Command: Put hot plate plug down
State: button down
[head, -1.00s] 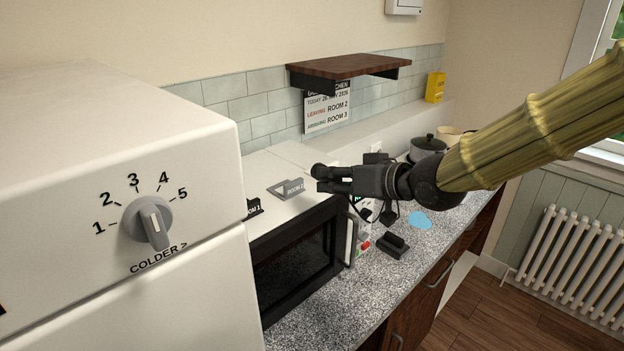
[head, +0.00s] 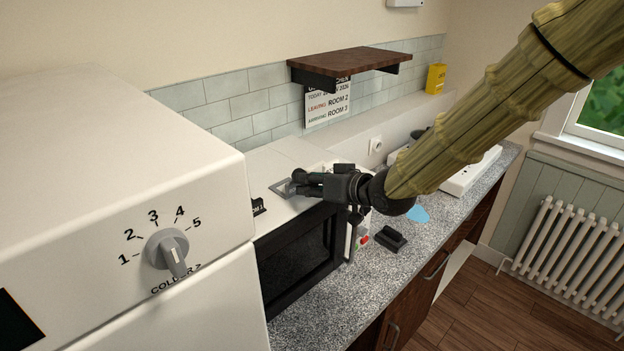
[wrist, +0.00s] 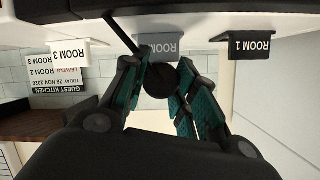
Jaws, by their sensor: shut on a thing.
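My gripper (head: 297,182) is shut on a black round plug (wrist: 160,80), seen in the wrist view between the two finger pads. A black cord (wrist: 122,36) shows beside it. In the head view my gripper is over the white microwave top, by the grey ROOM 2 holder (head: 283,188). This grey holder (wrist: 158,45) shows just behind the plug in the wrist view. I cannot tell whether the plug touches the microwave top or the holder. The white hot plate (head: 468,174) is on the counter at the right, partly hidden by my arm.
A black ROOM 1 holder (head: 258,206) stands left of my gripper. The fridge (head: 110,170) rises at the left. A dark shelf (head: 350,64) hangs above. A black block (head: 391,240) and blue cloth (head: 418,213) lie on the counter (head: 345,290). A wall socket (head: 376,145) is behind.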

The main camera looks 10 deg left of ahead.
jog(key=shift+s+d, duration=0.1)
jog(key=shift+f, duration=0.1)
jog(key=c, duration=1.1)
grip_release()
jog(key=b+v, duration=0.3)
jog(key=v, duration=0.9)
jog(key=shift+b, duration=0.4)
